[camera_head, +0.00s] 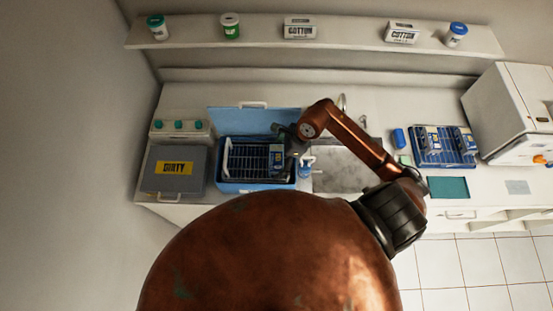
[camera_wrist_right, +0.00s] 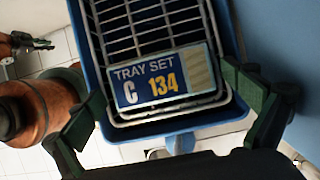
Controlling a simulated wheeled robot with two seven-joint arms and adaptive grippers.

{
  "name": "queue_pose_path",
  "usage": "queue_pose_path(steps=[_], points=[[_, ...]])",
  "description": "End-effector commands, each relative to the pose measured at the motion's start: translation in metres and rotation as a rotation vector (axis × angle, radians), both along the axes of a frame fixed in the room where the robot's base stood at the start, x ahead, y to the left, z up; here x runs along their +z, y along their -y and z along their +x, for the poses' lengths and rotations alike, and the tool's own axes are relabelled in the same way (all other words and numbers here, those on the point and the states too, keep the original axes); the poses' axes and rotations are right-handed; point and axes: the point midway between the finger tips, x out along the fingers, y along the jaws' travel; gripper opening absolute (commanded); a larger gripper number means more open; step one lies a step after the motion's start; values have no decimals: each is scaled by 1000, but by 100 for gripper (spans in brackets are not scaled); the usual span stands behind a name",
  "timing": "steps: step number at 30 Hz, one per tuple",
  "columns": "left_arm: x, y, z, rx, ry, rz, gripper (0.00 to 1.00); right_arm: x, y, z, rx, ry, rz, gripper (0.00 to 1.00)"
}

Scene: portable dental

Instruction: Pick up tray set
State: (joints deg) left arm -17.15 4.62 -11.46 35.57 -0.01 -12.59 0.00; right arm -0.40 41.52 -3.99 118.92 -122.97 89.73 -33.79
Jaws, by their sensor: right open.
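The tray set is a wire rack (camera_head: 250,163) in an open blue box (camera_head: 257,187), left of the sink. Its label (camera_wrist_right: 160,84) reads "TRAY SET C 134" in the right wrist view and lies at the rack's near end. My right gripper (camera_head: 284,142) is over the right side of the box in the head view. In the wrist view its fingers (camera_wrist_right: 165,115) are open, one on each side of the label, and no grip shows. Contact with the rack cannot be told. My left gripper (camera_wrist_right: 32,42) appears small at the wrist view's upper left; its jaws are unclear.
A grey box marked "DIRTY" (camera_head: 172,172) stands left of the blue box. The sink (camera_head: 342,170) is to its right. A blue rack (camera_head: 443,146) stands near a white machine (camera_head: 512,112) at the right. A shelf (camera_head: 330,38) with jars and cotton boxes runs above.

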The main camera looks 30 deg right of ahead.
Motion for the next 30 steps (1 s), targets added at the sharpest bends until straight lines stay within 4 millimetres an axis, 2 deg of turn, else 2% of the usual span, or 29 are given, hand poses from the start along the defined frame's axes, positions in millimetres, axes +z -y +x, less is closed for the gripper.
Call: queue_pose_path(steps=[4,24,30], points=[[-1,0,-3,1,-4,0,16,0,0,0,1,0,0,100],[-1,0,-2,0,-3,0,16,0,0,0,1,0,0,54],[-1,0,-1,1,-2,0,16,0,0,0,1,2,1,54]])
